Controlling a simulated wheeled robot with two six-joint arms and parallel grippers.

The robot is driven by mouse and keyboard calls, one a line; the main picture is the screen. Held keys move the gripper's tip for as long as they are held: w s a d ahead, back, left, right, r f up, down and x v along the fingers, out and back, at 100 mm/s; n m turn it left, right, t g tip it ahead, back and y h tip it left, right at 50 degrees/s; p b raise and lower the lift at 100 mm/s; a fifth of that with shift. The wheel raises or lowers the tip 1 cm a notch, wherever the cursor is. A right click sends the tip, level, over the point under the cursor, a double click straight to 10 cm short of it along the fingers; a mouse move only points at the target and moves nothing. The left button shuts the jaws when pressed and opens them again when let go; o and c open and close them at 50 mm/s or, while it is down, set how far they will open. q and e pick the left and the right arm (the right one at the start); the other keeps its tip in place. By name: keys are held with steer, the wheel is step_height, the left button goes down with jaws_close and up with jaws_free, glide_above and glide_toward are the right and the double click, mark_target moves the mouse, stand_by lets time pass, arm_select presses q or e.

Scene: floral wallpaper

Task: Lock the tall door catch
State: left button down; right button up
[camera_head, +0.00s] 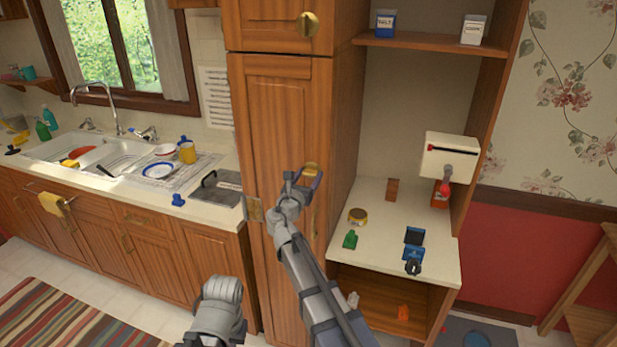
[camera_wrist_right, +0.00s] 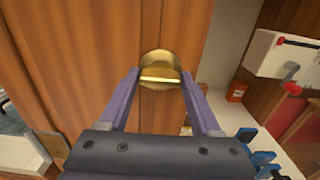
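The tall door (camera_head: 285,110) is a wooden cupboard door with a round brass catch (camera_head: 312,167) near its right edge. In the right wrist view the catch (camera_wrist_right: 160,66) is a round plate with a raised bar lying across it, roughly level in that picture. My right gripper (camera_head: 306,178) is at the catch in the head view. In the right wrist view its purple fingers (camera_wrist_right: 161,80) stand apart, one on each side of the bar; whether they touch it I cannot tell. My left gripper is not in view; a grey arm part of mine shows at the bottom.
A similar brass catch (camera_head: 307,24) is on the upper door. A sink counter (camera_head: 215,214) is at left.

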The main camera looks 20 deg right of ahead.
steer(key=c, duration=0.8)
steer(key=shift+m, duration=0.3)
steer(key=m, duration=0.4)
steer(key=shift+m, duration=0.4)
steer(key=m, duration=0.9)
steer(key=shift+m, duration=2)
steer(key=shift+o, duration=0.2)
steer(key=shift+m, duration=0.3)
